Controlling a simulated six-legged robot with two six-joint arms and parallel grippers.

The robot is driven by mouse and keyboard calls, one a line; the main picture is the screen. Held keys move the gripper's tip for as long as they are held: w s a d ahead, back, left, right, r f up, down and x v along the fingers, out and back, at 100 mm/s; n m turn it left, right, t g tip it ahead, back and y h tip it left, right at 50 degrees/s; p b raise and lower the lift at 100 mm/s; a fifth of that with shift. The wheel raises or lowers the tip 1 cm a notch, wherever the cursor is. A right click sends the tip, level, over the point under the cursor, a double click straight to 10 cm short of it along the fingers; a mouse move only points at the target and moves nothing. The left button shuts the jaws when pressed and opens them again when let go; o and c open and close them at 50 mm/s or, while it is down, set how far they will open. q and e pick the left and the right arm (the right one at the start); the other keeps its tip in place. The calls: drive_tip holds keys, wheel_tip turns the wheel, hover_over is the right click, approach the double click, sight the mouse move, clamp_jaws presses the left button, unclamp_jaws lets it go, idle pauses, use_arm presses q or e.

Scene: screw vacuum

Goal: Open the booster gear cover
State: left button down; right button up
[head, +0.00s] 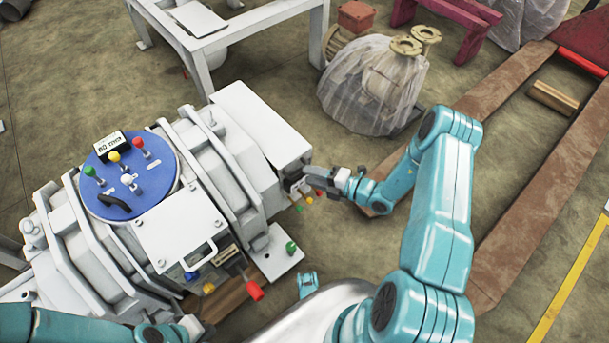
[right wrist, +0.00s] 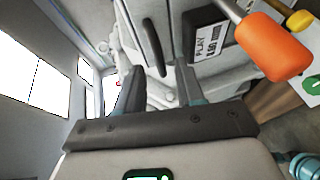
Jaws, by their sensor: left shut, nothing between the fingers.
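The white pump machine (head: 190,135) fills the left of the head view. A white boxy housing (head: 255,125) sits at its right end. I cannot tell for sure which panel is the booster gear cover. My right gripper (head: 318,180) is at that housing's end face. In the right wrist view its two fingers (right wrist: 160,80) are apart, with a dark bar handle (right wrist: 152,42) on a pale surface just ahead of the gap. Contact cannot be told. My left gripper (head: 195,328) is shut and empty near the bottom edge, below the machine.
A blue round panel (head: 105,190) with coloured knobs tops the machine. A white plate with a handle (head: 180,232) lies beside it. An orange-tipped lever (right wrist: 272,48) and a label (right wrist: 208,35) are close right of the fingers. A plastic-wrapped part (head: 365,95) stands behind.

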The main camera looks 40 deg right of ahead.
drive_tip(key=shift+x, duration=1.6)
clamp_jaws()
